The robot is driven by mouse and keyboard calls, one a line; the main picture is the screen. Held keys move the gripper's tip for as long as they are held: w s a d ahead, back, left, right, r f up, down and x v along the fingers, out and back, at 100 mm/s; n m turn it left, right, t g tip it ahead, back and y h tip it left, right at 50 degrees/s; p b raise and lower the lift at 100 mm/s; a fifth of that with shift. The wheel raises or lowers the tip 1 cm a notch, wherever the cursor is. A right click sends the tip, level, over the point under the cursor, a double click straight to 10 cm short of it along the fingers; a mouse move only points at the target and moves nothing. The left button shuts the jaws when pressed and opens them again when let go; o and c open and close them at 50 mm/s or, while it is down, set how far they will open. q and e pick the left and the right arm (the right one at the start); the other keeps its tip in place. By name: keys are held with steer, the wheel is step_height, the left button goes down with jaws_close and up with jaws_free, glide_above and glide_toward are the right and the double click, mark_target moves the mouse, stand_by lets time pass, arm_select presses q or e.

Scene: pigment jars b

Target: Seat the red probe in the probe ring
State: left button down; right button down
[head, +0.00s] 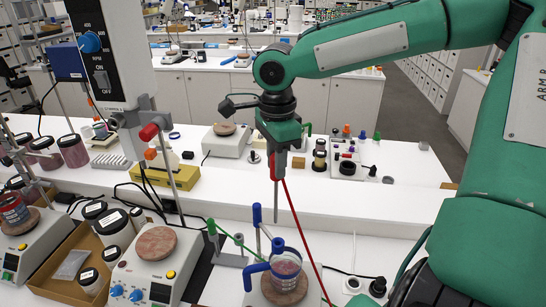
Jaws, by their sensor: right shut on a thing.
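My right gripper (280,143) points down and is shut on the top of the red probe (280,165). The probe hangs about upright, its thin metal rod (276,205) pointing down and a red cable (297,218) trailing from it. The rod tip appears above a glass beaker (287,274) holding reddish liquid. Blue parts surround the beaker's rim, and a blue-capped post (257,215) stands at its left. A small blue piece (278,246) lies below the rod. I cannot tell which blue part is the probe ring. My left gripper is not in view.
The beaker stands on a round brown plate (284,291). Left of it are a green-topped stand (213,228), a hotplate (155,244), lidded jars (113,225) and a cardboard tray (65,250). Behind are small bottles and a black holder (347,167).

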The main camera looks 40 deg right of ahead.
mark_target(279, 181)
steer(key=shift+s+a+r, duration=0.1)
steer(key=shift+s+r, duration=0.25)
steer(key=shift+s, duration=0.05)
steer(key=shift+s+m, duration=0.15)
steer(key=shift+m, duration=0.15)
steer(key=shift+f+b, duration=0.35)
steer(key=shift+f, duration=0.15)
steer(key=shift+f+b, duration=1.3)
steer(key=shift+f, duration=1.05)
steer(key=shift+p, duration=0.65)
